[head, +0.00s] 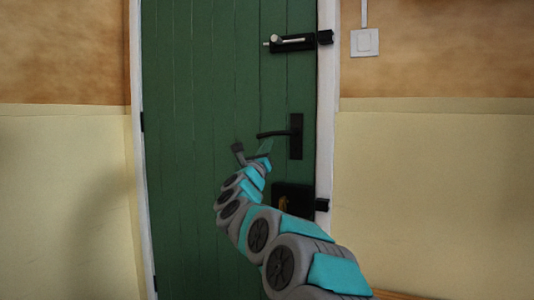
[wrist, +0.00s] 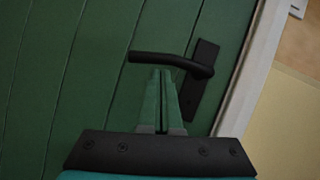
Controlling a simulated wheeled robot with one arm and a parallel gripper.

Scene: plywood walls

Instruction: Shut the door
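The green plank door (head: 200,120) fills the middle of the head view and looks flush, or nearly flush, with its white frame; I cannot tell if it is latched. Its black lever handle (head: 280,133) sits on a plate near the right edge and points left, about level. The handle also shows in the wrist view (wrist: 172,60). My gripper (head: 265,147) is just below the lever. In the wrist view its two fingers (wrist: 161,80) are together, with only a thin line between them, and the tips meet the lever's lower edge. I cannot tell whether they touch it.
A black slide bolt (head: 290,42) is high on the door, and a black lock box (head: 293,200) is below the handle, partly behind my arm. Hinges are on the left edge. A light switch (head: 364,42) is on the wall to the right.

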